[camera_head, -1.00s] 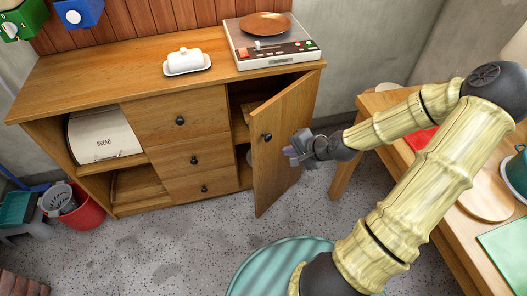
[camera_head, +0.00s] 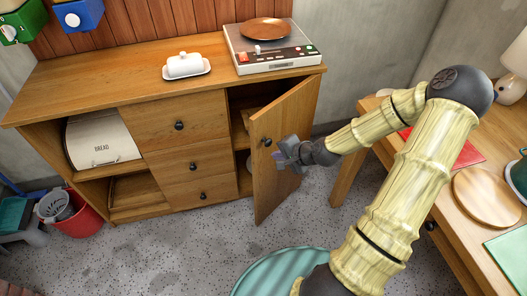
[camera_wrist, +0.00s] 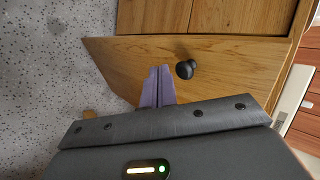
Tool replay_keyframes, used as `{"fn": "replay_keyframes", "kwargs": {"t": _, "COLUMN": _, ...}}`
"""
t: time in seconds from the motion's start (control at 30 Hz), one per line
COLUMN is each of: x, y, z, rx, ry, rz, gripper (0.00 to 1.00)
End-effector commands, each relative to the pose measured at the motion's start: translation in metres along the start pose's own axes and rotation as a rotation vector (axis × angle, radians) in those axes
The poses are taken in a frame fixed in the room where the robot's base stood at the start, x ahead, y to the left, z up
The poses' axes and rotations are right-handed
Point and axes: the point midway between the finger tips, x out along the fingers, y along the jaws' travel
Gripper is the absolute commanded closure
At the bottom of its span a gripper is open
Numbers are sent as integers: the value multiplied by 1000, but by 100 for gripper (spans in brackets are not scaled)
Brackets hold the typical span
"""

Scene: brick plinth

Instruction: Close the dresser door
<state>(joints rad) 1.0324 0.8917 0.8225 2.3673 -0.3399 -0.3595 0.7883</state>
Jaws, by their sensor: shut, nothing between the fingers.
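The wooden dresser (camera_head: 180,128) stands against the back wall. Its door (camera_head: 281,150) at the right end is partly open, swung outward on its right side, with a dark compartment behind it. A round black knob (camera_head: 266,141) sits on the door's outer face; the knob also shows in the wrist view (camera_wrist: 185,69). My gripper (camera_head: 278,155) is in front of the door's outer face, just below and right of the knob. In the wrist view its purple fingers (camera_wrist: 158,86) are together and empty, pointing at the door panel (camera_wrist: 225,68) beside the knob. Whether the fingertips touch the panel is unclear.
A bread box (camera_head: 102,140) fills an open shelf. A table (camera_head: 405,165) stands at the right. A red bucket (camera_head: 80,217) is at the left.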

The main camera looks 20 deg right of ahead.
Motion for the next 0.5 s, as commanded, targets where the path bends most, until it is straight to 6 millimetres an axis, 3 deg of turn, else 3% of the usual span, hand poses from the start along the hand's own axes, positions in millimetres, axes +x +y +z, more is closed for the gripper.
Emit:
{"fn": "replay_keyframes", "kwargs": {"t": 0.23, "x": 43, "y": 0, "z": 1, "rx": -4, "ry": -2, "rz": 0, "gripper": 100}}
{"fn": "replay_keyframes", "kwargs": {"t": 0.5, "x": 64, "y": -25, "z": 0, "rx": -3, "ry": 0, "rz": 0, "gripper": 100}}
